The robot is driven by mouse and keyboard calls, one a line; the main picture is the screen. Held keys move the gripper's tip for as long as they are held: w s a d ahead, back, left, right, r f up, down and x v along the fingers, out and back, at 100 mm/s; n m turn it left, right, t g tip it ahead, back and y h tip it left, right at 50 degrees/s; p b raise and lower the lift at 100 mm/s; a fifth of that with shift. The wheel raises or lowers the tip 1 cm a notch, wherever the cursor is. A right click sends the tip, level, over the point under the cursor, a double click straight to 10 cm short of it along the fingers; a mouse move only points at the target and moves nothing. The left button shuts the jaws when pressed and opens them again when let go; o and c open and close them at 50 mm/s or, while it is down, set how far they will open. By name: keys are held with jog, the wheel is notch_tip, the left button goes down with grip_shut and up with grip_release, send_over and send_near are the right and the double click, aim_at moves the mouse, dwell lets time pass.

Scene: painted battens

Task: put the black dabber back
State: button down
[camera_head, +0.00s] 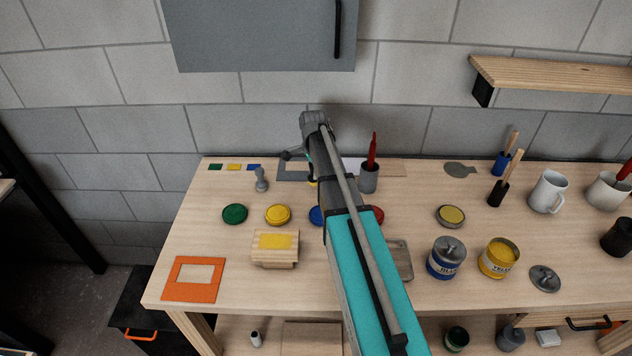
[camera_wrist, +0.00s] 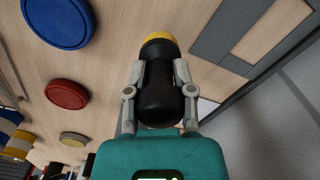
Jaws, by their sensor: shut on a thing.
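The black dabber (camera_wrist: 160,95) is a black cylinder with a yellow end, held between the two fingers of my gripper (camera_wrist: 159,74) in the wrist view. Its yellow end points away from the wrist, towards the bench top. In the head view my arm hides nearly all of the dabber; only a small yellow bit shows beside the arm, over the back of the bench. A grey flat board (camera_wrist: 218,45) lies beyond the dabber in the wrist view; it shows partly behind my arm in the head view (camera_head: 290,171).
Green (camera_head: 235,214), yellow (camera_head: 278,214), blue (camera_head: 316,215) and red (camera_head: 376,214) discs lie in a row. A grey peg-like piece (camera_head: 261,182) and a grey brush cup (camera_head: 369,180) stand near the back. A yellow-topped wooden block (camera_head: 275,250) sits in front. Tins stand right.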

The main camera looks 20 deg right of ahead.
jog(key=shift+w+f, duration=0.1)
dwell(0.3)
jog(key=shift+w+d+f+b, duration=0.15)
jog(key=shift+w+f+b, duration=0.2)
jog(key=shift+f+b, duration=1.55)
jog(key=shift+b, duration=0.1)
jog(key=shift+f, duration=0.15)
jog(key=shift+c, duration=2.3)
grip_release()
notch_tip(320, 180, up, 12)
jog(key=p, duration=1.2)
